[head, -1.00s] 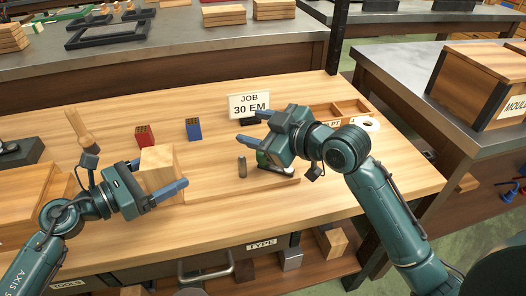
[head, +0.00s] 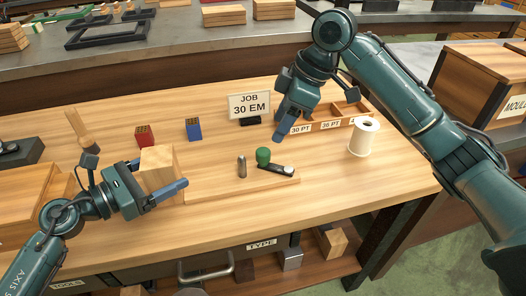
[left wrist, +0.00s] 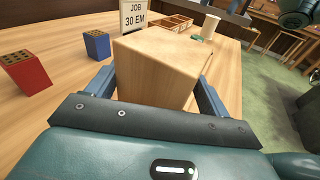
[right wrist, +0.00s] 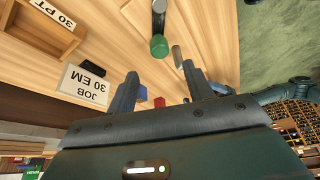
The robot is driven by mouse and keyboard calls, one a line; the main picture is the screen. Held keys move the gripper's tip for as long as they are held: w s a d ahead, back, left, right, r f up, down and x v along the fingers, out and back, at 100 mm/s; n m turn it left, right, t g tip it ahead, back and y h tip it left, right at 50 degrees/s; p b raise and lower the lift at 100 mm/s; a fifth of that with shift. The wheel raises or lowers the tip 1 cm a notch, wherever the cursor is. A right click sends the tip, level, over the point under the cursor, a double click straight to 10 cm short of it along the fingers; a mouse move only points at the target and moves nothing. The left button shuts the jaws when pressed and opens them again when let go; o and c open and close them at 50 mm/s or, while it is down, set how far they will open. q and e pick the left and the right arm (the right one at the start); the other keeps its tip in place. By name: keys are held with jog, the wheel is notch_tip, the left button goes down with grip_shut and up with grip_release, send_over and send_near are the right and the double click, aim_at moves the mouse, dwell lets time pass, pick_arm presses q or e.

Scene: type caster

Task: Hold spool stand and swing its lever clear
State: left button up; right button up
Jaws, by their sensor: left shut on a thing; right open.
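The spool stand is a pale wooden base board (head: 215,187) with a tall wooden block (head: 158,166) at its left end. A grey metal pin (head: 242,166) stands upright on the board. At the right end lies a dark lever (head: 280,169) with a green knob (head: 263,156), lying beside the pin and apart from it. My left gripper (head: 165,178) is shut on the block, with fingers on both sides in the left wrist view (left wrist: 160,85). My right gripper (head: 285,126) is open and empty, behind the knob. The knob shows ahead of its fingers in the right wrist view (right wrist: 159,47).
A white spool (head: 363,138) stands on the table at the right. A divided tray (head: 330,124) and a JOB 30 EM sign (head: 250,106) stand behind. Red (head: 145,136) and blue (head: 193,129) blocks stand at the back left. The table's front is clear.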

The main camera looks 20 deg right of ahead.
aim_at(264, 151)
jog(key=x, duration=1)
jog(key=c, duration=0.9)
